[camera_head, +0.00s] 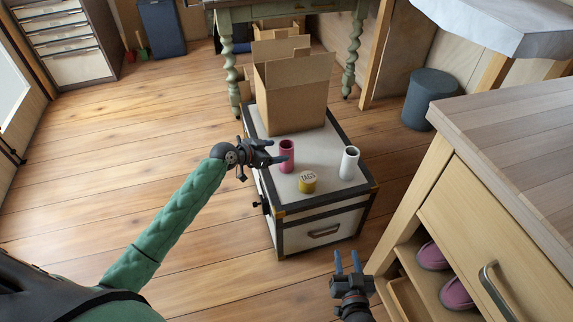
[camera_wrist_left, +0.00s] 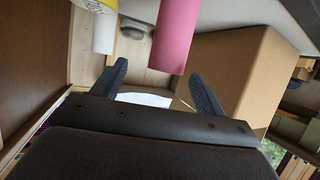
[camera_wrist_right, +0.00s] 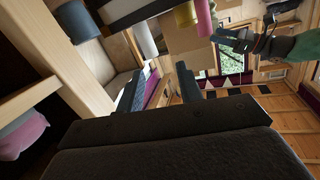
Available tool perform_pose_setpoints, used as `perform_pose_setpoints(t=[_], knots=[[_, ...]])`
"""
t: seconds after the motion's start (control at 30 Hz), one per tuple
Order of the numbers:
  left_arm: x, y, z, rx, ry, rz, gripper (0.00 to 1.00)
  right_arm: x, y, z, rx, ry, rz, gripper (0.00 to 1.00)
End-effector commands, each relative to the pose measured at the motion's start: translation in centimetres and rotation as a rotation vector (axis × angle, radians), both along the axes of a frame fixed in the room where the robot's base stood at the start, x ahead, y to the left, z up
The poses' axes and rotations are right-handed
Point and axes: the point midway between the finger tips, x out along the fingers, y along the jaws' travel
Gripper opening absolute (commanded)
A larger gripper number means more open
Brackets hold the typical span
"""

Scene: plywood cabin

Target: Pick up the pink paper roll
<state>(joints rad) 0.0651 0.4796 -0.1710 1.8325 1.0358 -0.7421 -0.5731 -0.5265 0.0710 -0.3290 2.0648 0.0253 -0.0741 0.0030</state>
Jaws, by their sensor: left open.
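The pink paper roll (camera_head: 287,156) stands upright on the white top of a black-edged trunk (camera_head: 318,187). My left gripper (camera_head: 272,152) is just left of the roll, with its fingers pointing towards it. In the left wrist view the pink roll (camera_wrist_left: 176,38) appears just ahead of the open fingers (camera_wrist_left: 160,85), nearer the right one. My right gripper (camera_head: 347,262) is low in front of the trunk, apart from everything. In the right wrist view its fingers (camera_wrist_right: 160,90) are spread with nothing between them.
A yellow tin (camera_head: 308,183) and a white roll (camera_head: 349,163) stand on the trunk near the pink roll. An open cardboard box (camera_head: 295,95) stands behind them. A wooden cabinet (camera_head: 470,190) with pink shoes borders the right. The floor at left is clear.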

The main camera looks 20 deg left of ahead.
Motion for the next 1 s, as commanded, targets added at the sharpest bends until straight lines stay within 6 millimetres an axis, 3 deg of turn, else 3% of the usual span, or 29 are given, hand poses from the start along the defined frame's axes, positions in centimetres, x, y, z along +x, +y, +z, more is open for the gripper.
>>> perform_pose_setpoints(t=[0.17, 1.0], knots=[[1.5, 0.5, 0.1, -0.012, -0.027, 0.009, 0.73, 0.1, 0.2, 0.1, 0.016, -0.047, -0.003, 0.36], [6.8, -3.7, -2.6, -0.010, -0.025, 0.009, 0.73, 1.1, 0.1, 5.7, 0.054, -0.214, -0.015, 0.36]])
